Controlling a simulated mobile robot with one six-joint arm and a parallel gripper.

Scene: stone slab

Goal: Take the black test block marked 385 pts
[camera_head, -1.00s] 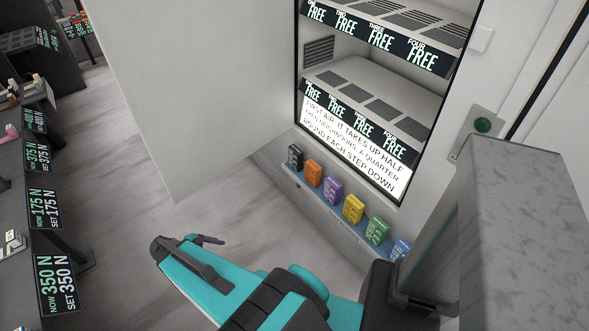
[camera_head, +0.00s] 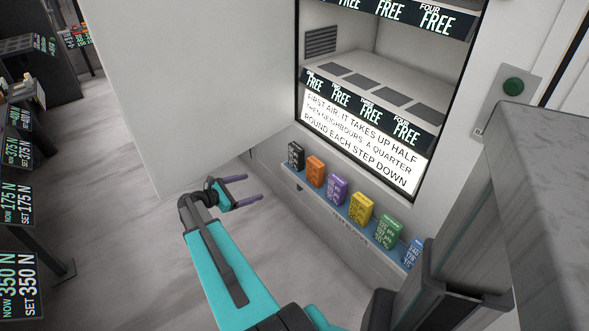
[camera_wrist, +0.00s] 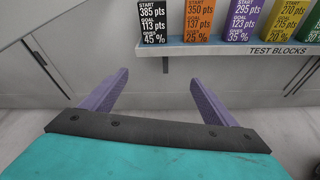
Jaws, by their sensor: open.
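The black test block (camera_head: 296,156) stands upright at the left end of a blue shelf (camera_head: 346,218) marked TEST BLOCKS. In the wrist view the black block (camera_wrist: 153,22) shows its label: START 385 pts, GOAL 113 pts, GIVES 45 %. My gripper (camera_head: 254,187) is open with two purple fingers and nothing between them. It is left of and a little lower than the black block, apart from it. In the wrist view my gripper (camera_wrist: 158,82) points toward the shelf, and the black block stands ahead, between the lines of the two fingers.
Orange (camera_head: 316,171), purple (camera_head: 337,189), yellow (camera_head: 361,208), green (camera_head: 386,231) and blue (camera_head: 413,252) blocks stand to the right on the shelf. A lit cabinet (camera_head: 365,100) is above it. A large white panel (camera_head: 200,90) stands at left. The floor by my gripper is clear.

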